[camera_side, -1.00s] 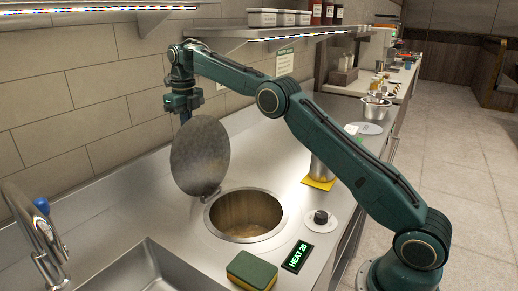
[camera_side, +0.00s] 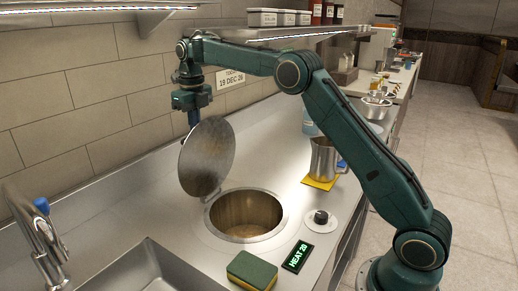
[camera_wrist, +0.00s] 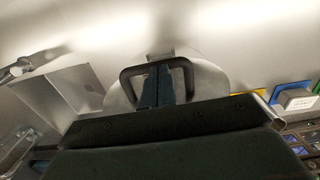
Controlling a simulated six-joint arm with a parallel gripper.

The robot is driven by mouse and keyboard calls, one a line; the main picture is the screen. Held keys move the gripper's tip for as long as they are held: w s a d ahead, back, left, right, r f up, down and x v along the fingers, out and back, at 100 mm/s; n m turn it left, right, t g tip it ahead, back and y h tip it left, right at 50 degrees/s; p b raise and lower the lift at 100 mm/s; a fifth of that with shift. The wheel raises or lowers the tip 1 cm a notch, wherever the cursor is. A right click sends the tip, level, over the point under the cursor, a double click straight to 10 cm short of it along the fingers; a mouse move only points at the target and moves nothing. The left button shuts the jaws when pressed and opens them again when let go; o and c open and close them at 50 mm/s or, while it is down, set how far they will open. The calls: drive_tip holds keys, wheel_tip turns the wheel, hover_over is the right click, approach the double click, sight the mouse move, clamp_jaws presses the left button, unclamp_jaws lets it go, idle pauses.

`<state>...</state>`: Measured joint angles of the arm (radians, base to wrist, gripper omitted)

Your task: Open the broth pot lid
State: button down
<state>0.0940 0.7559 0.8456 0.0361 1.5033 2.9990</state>
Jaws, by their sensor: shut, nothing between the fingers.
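The broth pot (camera_side: 245,232) is a round well sunk in the steel counter, its mouth uncovered and brownish inside. Its grey metal lid (camera_side: 208,158) stands raised on edge at the pot's back-left rim. My gripper (camera_side: 193,120) is behind the lid near its upper edge, shut and empty, its fingertips partly hidden by the lid. In the wrist view, my gripper's blue fingers (camera_wrist: 160,88) show within the outline of a black loop handle (camera_wrist: 124,84), with part of the lid (camera_wrist: 212,80) behind. I cannot tell whether the fingers touch the handle.
A sink (camera_side: 150,268) with a faucet (camera_side: 42,240) is at the front left. A green-and-yellow sponge (camera_side: 251,270), a heat display (camera_side: 297,256) and a knob (camera_side: 320,219) lie near the pot. A metal pitcher (camera_side: 323,158) stands on a yellow mat. A shelf (camera_side: 290,33) is above.

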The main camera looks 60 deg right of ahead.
sight(206, 129)
drive_tip(key=shift+s+f, duration=0.15)
drive_tip(key=shift+s, duration=0.9)
drive_tip(key=shift+s+f, duration=0.15)
drive_tip(key=shift+s, duration=0.9)
drive_tip(key=s+f+t, duration=0.2)
drive_tip(key=s+f, duration=0.3)
drive_tip(key=s, duration=0.5)
drive_tip(key=s+f+t, duration=0.3)
drive_tip(key=s+f, duration=0.3)
drive_tip(key=s, duration=0.3)
drive_tip(key=v, duration=0.7)
drive_tip(key=shift+g, duration=0.3)
